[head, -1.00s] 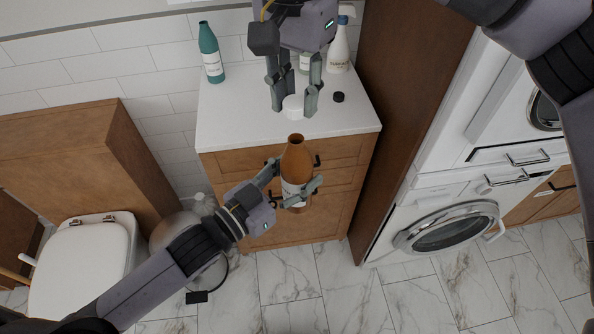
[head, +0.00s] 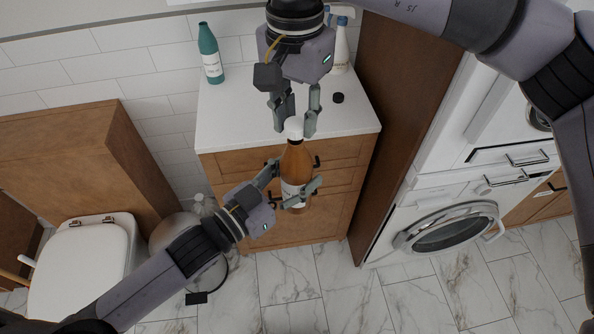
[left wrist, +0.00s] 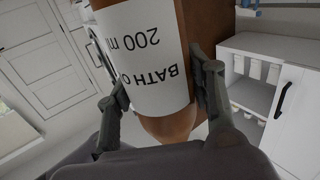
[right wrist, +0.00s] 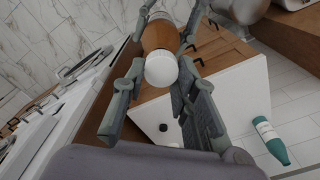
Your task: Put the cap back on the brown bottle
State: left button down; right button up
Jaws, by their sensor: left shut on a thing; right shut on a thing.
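The brown bottle (head: 296,163) is held roughly upright in front of the cabinet by my left gripper (head: 289,196), which is shut on its lower body. In the left wrist view its white label (left wrist: 147,55) shows between the fingers. The white cap (head: 293,127) is at the bottle's mouth, between the fingers of my right gripper (head: 296,128), which is shut on it from above. In the right wrist view the cap (right wrist: 161,69) covers the bottle's neck, with the brown shoulder (right wrist: 160,37) behind it. Whether it is screwed down I cannot tell.
On the white countertop (head: 235,125) stand a teal bottle (head: 210,53) and a white spray bottle (head: 340,50). A small black cap (head: 338,98) lies at the right. A tall brown panel (head: 405,90) bounds the right side. A toilet (head: 85,265) is at lower left.

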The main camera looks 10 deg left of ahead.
dwell(0.5)
jog(key=shift+f, duration=0.9)
jog(key=shift+f, duration=0.55)
